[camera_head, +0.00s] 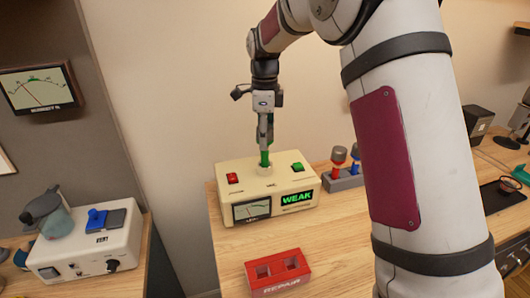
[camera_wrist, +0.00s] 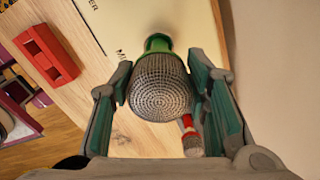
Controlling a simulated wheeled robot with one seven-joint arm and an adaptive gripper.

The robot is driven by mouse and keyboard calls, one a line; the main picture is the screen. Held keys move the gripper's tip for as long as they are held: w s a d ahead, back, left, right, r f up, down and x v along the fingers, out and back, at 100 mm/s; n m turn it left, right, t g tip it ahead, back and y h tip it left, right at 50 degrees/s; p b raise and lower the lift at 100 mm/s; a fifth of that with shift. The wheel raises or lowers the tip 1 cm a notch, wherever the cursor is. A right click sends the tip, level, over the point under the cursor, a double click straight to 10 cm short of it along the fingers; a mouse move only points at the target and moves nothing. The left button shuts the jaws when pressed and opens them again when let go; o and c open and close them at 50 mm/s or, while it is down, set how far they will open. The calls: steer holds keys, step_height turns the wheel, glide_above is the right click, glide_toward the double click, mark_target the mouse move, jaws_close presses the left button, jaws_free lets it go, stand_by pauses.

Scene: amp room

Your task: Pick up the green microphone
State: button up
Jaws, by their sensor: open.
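The green microphone (camera_head: 265,158) stands upright in the round socket on top of the cream box (camera_head: 232,197), which has a lit "WEAK" display. In the wrist view the microphone (camera_wrist: 158,88) shows a large grey mesh head with a green body beyond it. My gripper (camera_head: 266,138) points down over the box, around the microphone's upper part. In the wrist view my gripper (camera_wrist: 160,80) is open, with one finger on each side of the mesh head. I cannot tell whether either finger touches it. In the head view the gripper hides most of the head.
A red microphone (camera_head: 337,166) and a blue one stand in a grey holder right of the box. A red "REPAIR" tray (camera_head: 277,283) lies in front. The box top carries a red button (camera_head: 232,178) and a green button (camera_head: 298,167). A wall stands close behind.

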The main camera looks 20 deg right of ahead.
step_height(320, 180, down, 5)
steer(key=shift+f+p, duration=0.1)
steer(key=shift+p, duration=0.35)
steer(key=shift+c, duration=0.4)
jaws_close()
